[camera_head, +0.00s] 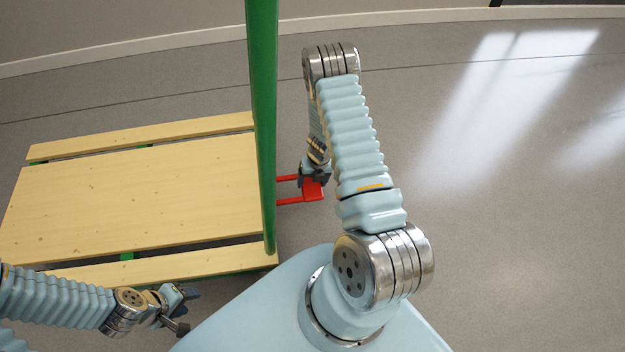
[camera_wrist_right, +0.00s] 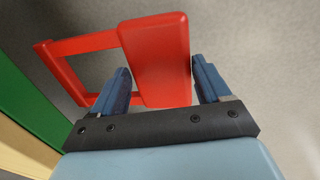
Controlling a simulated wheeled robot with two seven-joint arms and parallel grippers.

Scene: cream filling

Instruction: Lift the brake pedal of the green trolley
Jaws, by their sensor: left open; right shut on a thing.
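The green trolley has a wooden deck (camera_head: 130,200) and a green upright frame (camera_head: 262,110) at its right end. Its red brake pedal (camera_head: 310,194) sticks out to the right past the frame, low down. In the right wrist view the pedal (camera_wrist_right: 157,55) is a flat red plate with an open red frame to its left. My right gripper (camera_head: 312,180) is at the pedal, and its two blue fingers (camera_wrist_right: 160,82) are on either side of the plate, shut on it. My left gripper (camera_head: 186,310) is open and empty, near the deck's front right corner.
Grey floor (camera_head: 500,230) lies clear to the right, with bright light patches. A pale wall (camera_head: 120,30) with a skirting runs along the back. The green upright stands close to the left of my right arm.

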